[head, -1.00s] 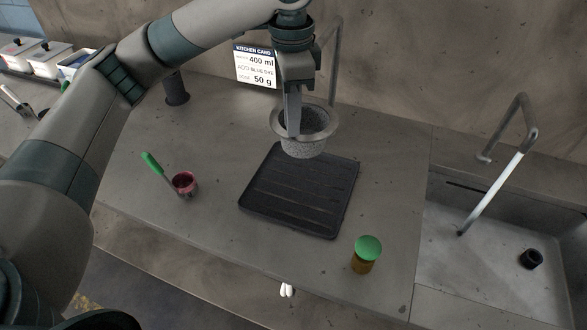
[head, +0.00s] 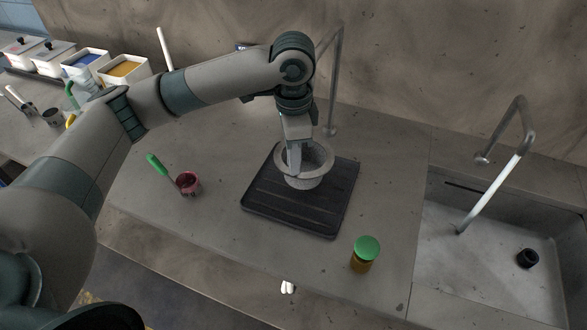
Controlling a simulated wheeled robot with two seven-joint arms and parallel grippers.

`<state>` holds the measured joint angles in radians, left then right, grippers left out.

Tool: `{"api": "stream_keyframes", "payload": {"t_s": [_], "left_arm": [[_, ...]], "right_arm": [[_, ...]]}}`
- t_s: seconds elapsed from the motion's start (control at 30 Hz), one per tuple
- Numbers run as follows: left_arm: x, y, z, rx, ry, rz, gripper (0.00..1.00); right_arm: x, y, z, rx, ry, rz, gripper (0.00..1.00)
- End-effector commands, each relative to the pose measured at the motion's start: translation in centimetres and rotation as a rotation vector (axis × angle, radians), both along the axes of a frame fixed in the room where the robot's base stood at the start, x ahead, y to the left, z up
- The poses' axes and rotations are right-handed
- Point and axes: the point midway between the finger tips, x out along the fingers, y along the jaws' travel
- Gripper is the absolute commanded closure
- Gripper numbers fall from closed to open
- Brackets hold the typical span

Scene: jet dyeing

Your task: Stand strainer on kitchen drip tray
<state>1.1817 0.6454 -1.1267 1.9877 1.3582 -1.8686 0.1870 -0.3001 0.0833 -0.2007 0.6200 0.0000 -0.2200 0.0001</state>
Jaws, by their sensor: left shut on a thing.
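The strainer (head: 306,178) is a grey mesh basket with a wide metal rim. It is upright over the back middle of the black ribbed drip tray (head: 300,211). Its base appears to be on or just above the tray; I cannot tell whether they touch. My left gripper (head: 294,168) comes down from above and is shut on the strainer's rim at its left side. The gripper hides part of the rim and basket. My right gripper is not in view.
A green-capped jar (head: 364,254) stands at the front right. A sink (head: 500,240) with a tap (head: 512,140) is at the right. Another metal tap (head: 335,85) rises behind the tray. White bins (head: 124,70) stand far left.

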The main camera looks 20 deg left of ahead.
Motion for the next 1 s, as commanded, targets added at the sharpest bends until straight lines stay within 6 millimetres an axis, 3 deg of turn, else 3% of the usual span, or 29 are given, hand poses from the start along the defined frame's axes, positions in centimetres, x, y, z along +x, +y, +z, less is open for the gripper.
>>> {"api": "stream_keyframes", "payload": {"t_s": [0.33, 0.77, 0.8, 0.87, 1.0], "left_arm": [[-0.1, 0.0, -3.4, 0.000, 0.001, 0.001, 1.00], [-0.1, 0.0, -3.9, 0.000, 0.001, 0.000, 1.00], [0.0, 0.0, -3.9, 0.000, 0.001, -0.001, 0.82], [0.0, 0.0, -3.9, 0.000, 0.001, -0.001, 0.70], [-0.1, 0.0, -3.9, 0.000, 0.001, 0.000, 0.70]], "right_arm": [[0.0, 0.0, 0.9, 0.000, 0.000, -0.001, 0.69], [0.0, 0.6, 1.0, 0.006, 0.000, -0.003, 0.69], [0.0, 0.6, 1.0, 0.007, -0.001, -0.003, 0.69], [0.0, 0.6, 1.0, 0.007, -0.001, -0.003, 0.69], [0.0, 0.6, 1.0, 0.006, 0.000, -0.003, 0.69]]}}
